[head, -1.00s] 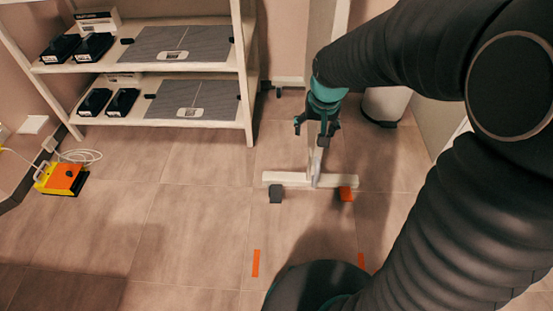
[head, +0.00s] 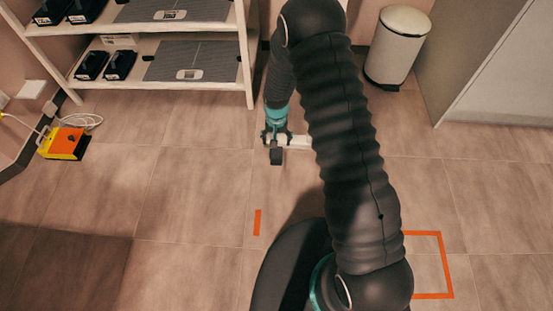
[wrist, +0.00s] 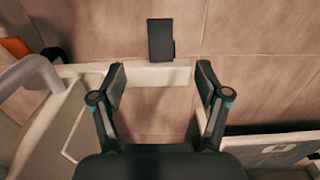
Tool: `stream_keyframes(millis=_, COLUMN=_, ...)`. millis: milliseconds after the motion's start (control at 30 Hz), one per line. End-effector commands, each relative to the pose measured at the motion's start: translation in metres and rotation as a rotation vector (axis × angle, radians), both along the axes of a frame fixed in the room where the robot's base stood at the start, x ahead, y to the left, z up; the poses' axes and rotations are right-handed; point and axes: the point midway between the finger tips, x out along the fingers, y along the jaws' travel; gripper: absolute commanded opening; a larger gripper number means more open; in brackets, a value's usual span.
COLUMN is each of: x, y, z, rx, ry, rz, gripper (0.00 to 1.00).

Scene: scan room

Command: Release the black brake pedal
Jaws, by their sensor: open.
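The black brake pedal (head: 276,157) is at the left end of a white floor bar (head: 298,142) in the head view. In the wrist view the black pedal (wrist: 160,40) is a dark rectangle beyond the fingertips, at the far edge of the white bar (wrist: 150,75). My gripper (head: 276,137) points down by the pedal. In the wrist view my gripper (wrist: 162,76) is open and empty, its fingers apart over the bar, with the pedal ahead between their lines. I cannot tell its height above the pedal. My arm hides the bar's right part in the head view.
An orange pedal (wrist: 15,47) and a curved grey rail (wrist: 30,72) are at the wrist view's left. White shelves (head: 165,88) with flat panels stand at the back left, a white bin (head: 397,45) at the back right. Floor in front is clear.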

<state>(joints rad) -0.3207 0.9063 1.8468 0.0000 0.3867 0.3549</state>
Motion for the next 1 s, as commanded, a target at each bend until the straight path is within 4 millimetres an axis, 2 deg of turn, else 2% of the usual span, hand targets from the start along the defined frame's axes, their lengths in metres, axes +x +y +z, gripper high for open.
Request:
stream_keyframes(millis=267, x=-0.001, y=0.0, z=-0.031, rx=-0.002, ry=0.005, rz=0.0, gripper=0.75)
stream_keyframes(millis=700, x=-0.001, y=0.0, z=-0.11, rx=-0.001, ry=0.004, rz=0.0, gripper=0.75)
stream_keyframes(millis=900, x=-0.001, y=0.001, z=-0.133, rx=0.0, ry=0.002, rz=0.0, gripper=0.75)
stream_keyframes(millis=1000, x=-0.001, y=0.001, z=-0.138, rx=0.0, ry=0.001, rz=0.0, gripper=0.75)
